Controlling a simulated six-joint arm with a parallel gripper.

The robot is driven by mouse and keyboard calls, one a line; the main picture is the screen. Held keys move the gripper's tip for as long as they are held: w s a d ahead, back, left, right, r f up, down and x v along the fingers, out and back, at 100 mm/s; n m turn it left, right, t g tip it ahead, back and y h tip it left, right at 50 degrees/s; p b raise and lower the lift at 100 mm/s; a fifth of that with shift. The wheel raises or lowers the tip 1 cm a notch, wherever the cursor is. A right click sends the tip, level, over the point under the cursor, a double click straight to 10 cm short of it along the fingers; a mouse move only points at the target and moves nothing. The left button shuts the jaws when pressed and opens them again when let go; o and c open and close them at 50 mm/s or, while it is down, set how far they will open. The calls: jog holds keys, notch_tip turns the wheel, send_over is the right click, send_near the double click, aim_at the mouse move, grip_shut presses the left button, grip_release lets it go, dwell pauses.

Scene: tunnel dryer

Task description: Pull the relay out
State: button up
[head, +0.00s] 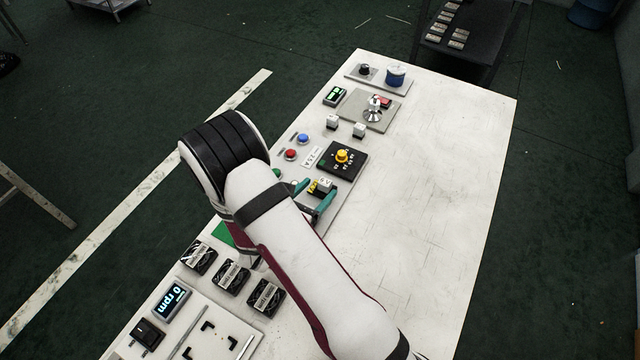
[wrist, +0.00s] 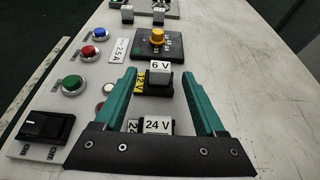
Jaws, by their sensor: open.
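I see no part marked as a relay. A small block with a white "6 V" label (wrist: 160,67) and a yellow "12V" side stands on the grey panel; in the head view it is a white-and-yellow block (head: 323,186). It looks like a plug-in part, but I cannot tell whether it is the relay. My gripper (wrist: 159,77) is open, its teal fingers on either side of this block with gaps visible; in the head view my gripper (head: 321,184) is at the same block. A second block labelled "24 V" (wrist: 158,126) is nearer the palm, partly hidden by it.
A black plate with a yellow knob (wrist: 157,37) stands just beyond. Red (wrist: 89,52), blue (wrist: 99,34) and green (wrist: 73,84) buttons and a black rocker switch (wrist: 45,126) are to the left. The white table (head: 440,180) is clear on the right.

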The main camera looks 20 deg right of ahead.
aim_at(322, 185)
jog(key=shift+x, duration=1.5)
jog(key=shift+c, duration=0.4)
grip_shut()
